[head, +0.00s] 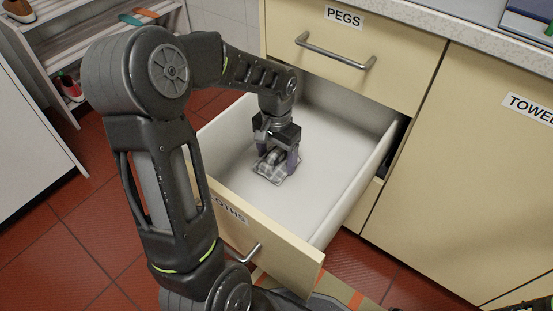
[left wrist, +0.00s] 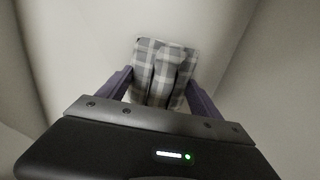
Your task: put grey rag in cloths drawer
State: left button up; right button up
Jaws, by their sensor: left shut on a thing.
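The grey checked rag (head: 276,168) is inside the open cloths drawer (head: 344,168), low near its floor. My left gripper (head: 278,165) reaches down into the drawer with its purple fingers on either side of the rag, shut on it. In the left wrist view the rag (left wrist: 162,75) is bunched up between the two fingers (left wrist: 158,88). Whether the rag touches the drawer floor is hard to tell. The drawer label is partly hidden by my arm. My right gripper is not in view.
The closed pegs drawer (head: 400,70) is just above the open one. A closed towel cupboard door (head: 470,170) is to the right. A shelf with shoes (head: 70,88) stands at the upper left. Red tiled floor (head: 85,230) is around the drawer.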

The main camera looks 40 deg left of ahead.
aim_at(276, 151)
pick_arm(q)
jog(key=o, duration=1.4)
jog(key=shift+f, duration=0.15)
jog(key=shift+c, duration=0.2)
notch_tip(276, 151, up, 12)
jog(key=p, duration=0.4)
jog(key=shift+r+p, duration=0.2)
jog(key=shift+p, duration=0.1)
